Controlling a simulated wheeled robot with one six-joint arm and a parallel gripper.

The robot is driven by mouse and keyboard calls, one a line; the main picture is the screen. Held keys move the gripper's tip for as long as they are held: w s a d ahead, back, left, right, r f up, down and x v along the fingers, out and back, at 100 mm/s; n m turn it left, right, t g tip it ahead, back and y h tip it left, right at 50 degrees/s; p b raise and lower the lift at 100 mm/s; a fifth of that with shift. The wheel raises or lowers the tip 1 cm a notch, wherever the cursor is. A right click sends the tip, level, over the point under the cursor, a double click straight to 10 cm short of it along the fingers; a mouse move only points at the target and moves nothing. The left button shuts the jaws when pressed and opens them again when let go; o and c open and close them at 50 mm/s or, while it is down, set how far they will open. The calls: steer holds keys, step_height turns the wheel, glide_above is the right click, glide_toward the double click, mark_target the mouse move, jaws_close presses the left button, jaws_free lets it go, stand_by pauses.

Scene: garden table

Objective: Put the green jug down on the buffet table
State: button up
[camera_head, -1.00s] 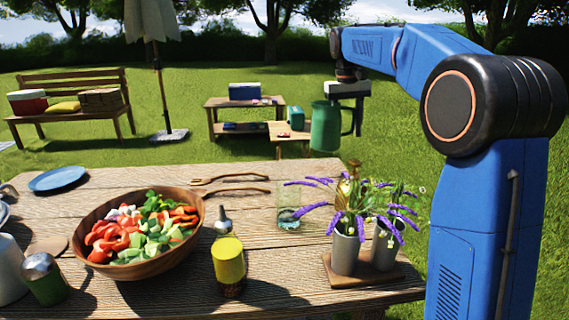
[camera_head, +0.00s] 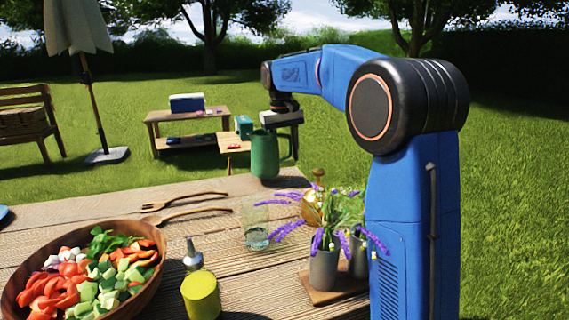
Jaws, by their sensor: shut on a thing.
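The green jug (camera_head: 265,155) hangs upright under my gripper (camera_head: 283,119), its handle to the right. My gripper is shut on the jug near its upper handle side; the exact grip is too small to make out. The jug's bottom overlaps the far edge of the near wooden table (camera_head: 190,236) in the picture. I cannot tell whether it is over the tabletop or just beyond it, or how high it is. This table carries food and tableware; no label shows which table is the buffet table.
A low table (camera_head: 160,117) with a blue cooler (camera_head: 187,103) and a smaller side table (camera_head: 230,146) stand behind on grass.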

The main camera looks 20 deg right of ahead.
steer(key=shift+f, duration=1.5)
steer(key=shift+f, duration=0.1)
steer(key=o, duration=1.6)
steer(key=r, duration=0.8)
steer(key=a+r, duration=0.1)
steer(key=r, duration=0.3)
steer(key=shift+r, duration=0.1)
